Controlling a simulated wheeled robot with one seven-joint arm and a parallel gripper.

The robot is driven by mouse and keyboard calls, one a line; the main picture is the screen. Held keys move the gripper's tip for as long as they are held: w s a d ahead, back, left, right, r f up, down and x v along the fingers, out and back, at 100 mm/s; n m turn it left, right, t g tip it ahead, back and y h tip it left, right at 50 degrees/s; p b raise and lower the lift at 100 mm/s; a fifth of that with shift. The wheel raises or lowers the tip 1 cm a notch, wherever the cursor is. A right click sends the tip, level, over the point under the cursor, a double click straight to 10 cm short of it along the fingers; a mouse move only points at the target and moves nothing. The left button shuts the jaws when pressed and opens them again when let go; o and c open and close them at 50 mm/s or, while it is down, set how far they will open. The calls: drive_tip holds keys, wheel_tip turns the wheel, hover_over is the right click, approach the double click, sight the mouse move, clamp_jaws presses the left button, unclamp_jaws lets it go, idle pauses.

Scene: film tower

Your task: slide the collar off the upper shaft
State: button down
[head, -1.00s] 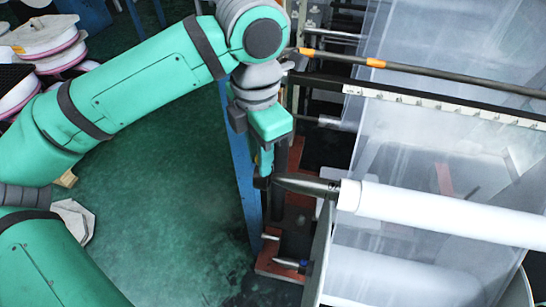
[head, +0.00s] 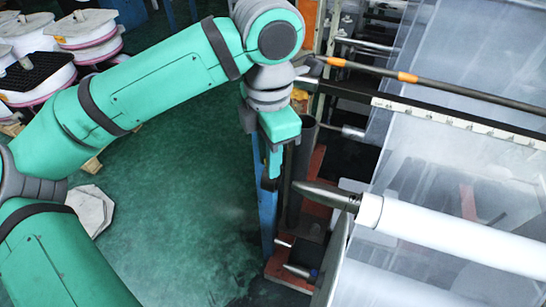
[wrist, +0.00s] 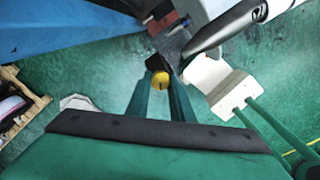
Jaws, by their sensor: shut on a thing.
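The upper shaft (head: 330,194) is a grey metal bar with a tapered free end that sticks out left from a white roll. It also shows in the wrist view (wrist: 212,36). My gripper (head: 271,176) is left of the shaft's tip, with a small gap between them in the head view. In the wrist view its green fingers (wrist: 160,84) are shut on a small dark piece (wrist: 161,66) with a round yellow end (wrist: 161,81), which looks like the collar. The fingers hide much of it. No ring shows on the bare part of the shaft.
The white roll (head: 430,223) and clear film sheets (head: 450,60) fill the right. A blue post (head: 267,215) and a dark upright cylinder (head: 300,165) stand close to my gripper. A lower shaft end (head: 298,270) shows below. Open green floor (head: 180,215) lies left.

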drive_tip(key=s+a, duration=0.5)
drive_tip(key=s, duration=0.6)
idle(0.4)
